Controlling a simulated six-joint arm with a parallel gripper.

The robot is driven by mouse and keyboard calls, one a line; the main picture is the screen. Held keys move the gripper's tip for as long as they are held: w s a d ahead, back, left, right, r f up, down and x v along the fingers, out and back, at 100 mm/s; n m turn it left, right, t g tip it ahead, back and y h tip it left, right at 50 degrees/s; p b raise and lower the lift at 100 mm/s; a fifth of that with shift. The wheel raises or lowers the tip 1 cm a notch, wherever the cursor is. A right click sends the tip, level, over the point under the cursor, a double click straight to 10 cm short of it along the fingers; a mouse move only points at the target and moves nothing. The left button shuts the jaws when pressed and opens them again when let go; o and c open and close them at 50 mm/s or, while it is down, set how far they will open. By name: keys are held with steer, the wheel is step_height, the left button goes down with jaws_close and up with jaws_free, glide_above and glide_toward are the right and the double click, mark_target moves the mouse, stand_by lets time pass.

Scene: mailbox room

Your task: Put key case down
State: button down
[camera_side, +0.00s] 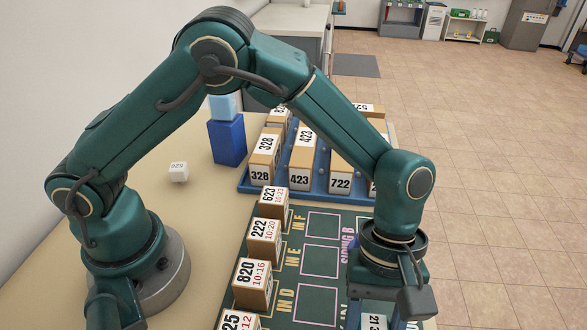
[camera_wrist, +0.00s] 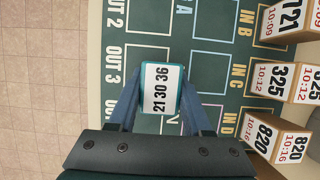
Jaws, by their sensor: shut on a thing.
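The key case (camera_wrist: 162,86) is a small block with a white top marked 21 30 36 and a teal rim. My gripper (camera_wrist: 160,100) is shut on it, with one blue-grey finger on each side. In the side view my gripper (camera_side: 392,285) points down at the lower right, and part of the key case (camera_side: 375,321) shows at the bottom edge. The case is over the green mat (camera_wrist: 172,18), near the OUT 3 marking. I cannot tell whether it touches the mat.
Several numbered boxes, such as 820 (camera_side: 252,285), stand along the IN side of the mat. A blue tray (camera_side: 300,190) with more boxes lies behind. Outlined squares on the mat are empty.

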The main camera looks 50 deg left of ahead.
steer(key=shift+f, duration=0.15)
steer(key=shift+c, duration=1.7)
jaws_free()
steer(key=v, duration=1.2)
steer(key=s+a+r+m+t, duration=0.1)
steer(key=a+r+m+t, duration=0.4)
steer(key=a, duration=0.6)
steer(key=s+a+f+m+t+y, duration=0.1)
steer(key=s+a+m+t+y, duration=0.2)
steer(key=s+a, duration=0.3)
steer(key=shift+s+a+m+t, duration=0.4)
steer(key=shift+a+m, duration=0.1)
steer(key=shift+a, duration=1.7)
